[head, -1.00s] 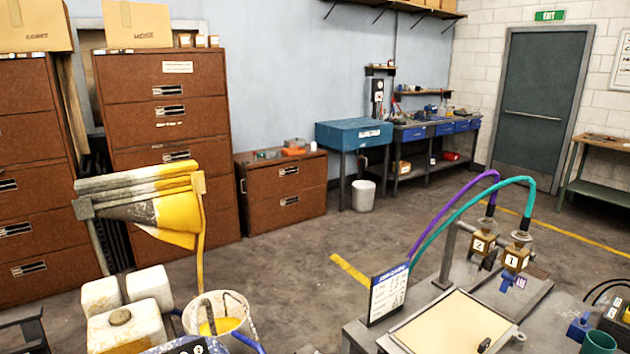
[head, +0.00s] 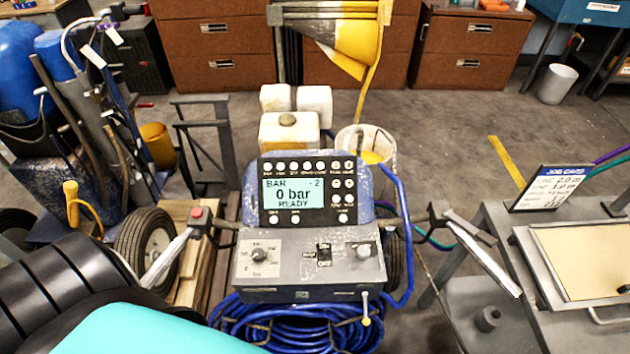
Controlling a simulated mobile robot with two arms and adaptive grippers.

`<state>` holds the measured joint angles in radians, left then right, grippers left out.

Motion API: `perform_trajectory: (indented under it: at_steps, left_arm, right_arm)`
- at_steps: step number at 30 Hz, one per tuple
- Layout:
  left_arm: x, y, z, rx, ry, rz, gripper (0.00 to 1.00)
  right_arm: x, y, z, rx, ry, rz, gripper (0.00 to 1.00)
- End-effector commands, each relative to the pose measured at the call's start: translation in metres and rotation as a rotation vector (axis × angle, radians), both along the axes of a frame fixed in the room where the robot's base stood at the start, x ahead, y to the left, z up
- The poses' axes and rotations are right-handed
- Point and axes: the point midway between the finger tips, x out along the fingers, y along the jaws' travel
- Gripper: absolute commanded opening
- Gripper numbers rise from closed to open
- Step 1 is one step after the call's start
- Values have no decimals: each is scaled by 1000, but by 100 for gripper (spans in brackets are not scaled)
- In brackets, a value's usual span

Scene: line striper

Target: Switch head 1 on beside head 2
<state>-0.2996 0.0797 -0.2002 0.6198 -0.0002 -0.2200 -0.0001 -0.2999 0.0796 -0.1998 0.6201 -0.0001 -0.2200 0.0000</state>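The line striper's control console (head: 309,245) is in the middle of the head view. Its display (head: 291,194) reads "BAR", "0 bar" and "READY", with a small 2 at the top right. Rows of round buttons surround the display. Below are a dial (head: 258,254) on a pale plate, a small dark switch (head: 324,254) and a pale knob (head: 363,251). Spray heads 1 and 2 are outside the current view; only parts of their purple and teal hoses show at the right edge. Neither gripper is in view.
A job card (head: 548,188) stands on the grey bench (head: 497,225) at right, beside a framed cream board (head: 590,258). Handlebars flank the console. A coiled blue hose (head: 290,325) hangs below it. A paint bucket (head: 385,158) is behind.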

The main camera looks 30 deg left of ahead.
Motion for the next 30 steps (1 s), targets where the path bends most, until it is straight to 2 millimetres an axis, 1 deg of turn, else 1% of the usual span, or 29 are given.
perform_trajectory:
  at_steps: [10,21,23,30]
  left_arm:
    - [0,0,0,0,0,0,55]
    - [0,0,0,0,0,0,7]
    - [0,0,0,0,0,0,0]
    - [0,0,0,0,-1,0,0]
  right_arm:
    - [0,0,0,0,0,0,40]
    - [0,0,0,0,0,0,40]
    - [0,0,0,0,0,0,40]
    - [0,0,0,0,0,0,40]
